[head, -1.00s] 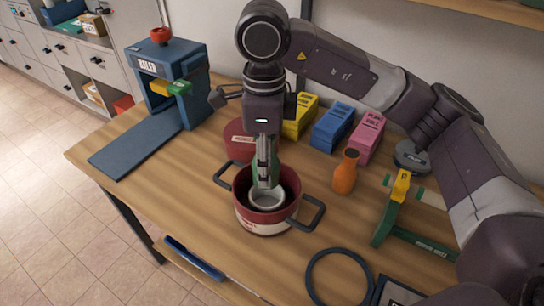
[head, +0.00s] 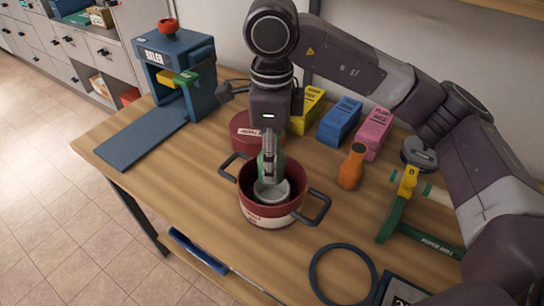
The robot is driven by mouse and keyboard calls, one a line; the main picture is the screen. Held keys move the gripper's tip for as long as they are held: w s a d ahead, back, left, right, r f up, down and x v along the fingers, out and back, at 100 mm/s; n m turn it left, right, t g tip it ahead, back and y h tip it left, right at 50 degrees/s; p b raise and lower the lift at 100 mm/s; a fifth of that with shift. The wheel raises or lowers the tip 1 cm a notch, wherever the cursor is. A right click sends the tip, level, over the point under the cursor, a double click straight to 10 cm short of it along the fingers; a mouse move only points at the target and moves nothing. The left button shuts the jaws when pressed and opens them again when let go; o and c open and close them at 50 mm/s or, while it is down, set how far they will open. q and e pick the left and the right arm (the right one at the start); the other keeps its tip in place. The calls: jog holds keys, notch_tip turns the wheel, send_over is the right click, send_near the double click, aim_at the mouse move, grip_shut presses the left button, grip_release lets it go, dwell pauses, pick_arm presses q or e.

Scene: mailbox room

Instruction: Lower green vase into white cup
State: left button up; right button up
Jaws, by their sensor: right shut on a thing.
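My right gripper (head: 268,160) comes down from above and is shut on the green vase (head: 278,165), which is mostly hidden behind the fingers. The vase is upright, with its lower end at the mouth of the white cup (head: 272,195). I cannot tell whether it touches the cup's bottom. The cup is inside a red pot (head: 268,216) with a pale lower band and two dark handles, on the wooden table. My left gripper is not in view.
A red round container (head: 243,132) stands behind the pot. Yellow (head: 306,108), blue (head: 339,122) and pink (head: 372,134) boxes and an orange vase (head: 351,168) stand to the right. A dark ring (head: 342,275) lies in front. A blue machine (head: 178,75) is at left.

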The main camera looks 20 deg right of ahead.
jog(key=shift+f+b, duration=0.55)
jog(key=shift+f, duration=0.3)
jog(key=shift+f+b, duration=0.35)
jog(key=shift+b, duration=0.05)
jog(key=shift+f+b, duration=0.55)
jog(key=shift+f, duration=0.25)
pick_arm(q)
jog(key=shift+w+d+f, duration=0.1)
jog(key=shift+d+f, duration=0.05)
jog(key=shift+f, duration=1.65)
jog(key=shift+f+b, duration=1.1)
jog(key=shift+b, duration=0.1)
pick_arm(e)
jog(key=shift+f, duration=1.25)
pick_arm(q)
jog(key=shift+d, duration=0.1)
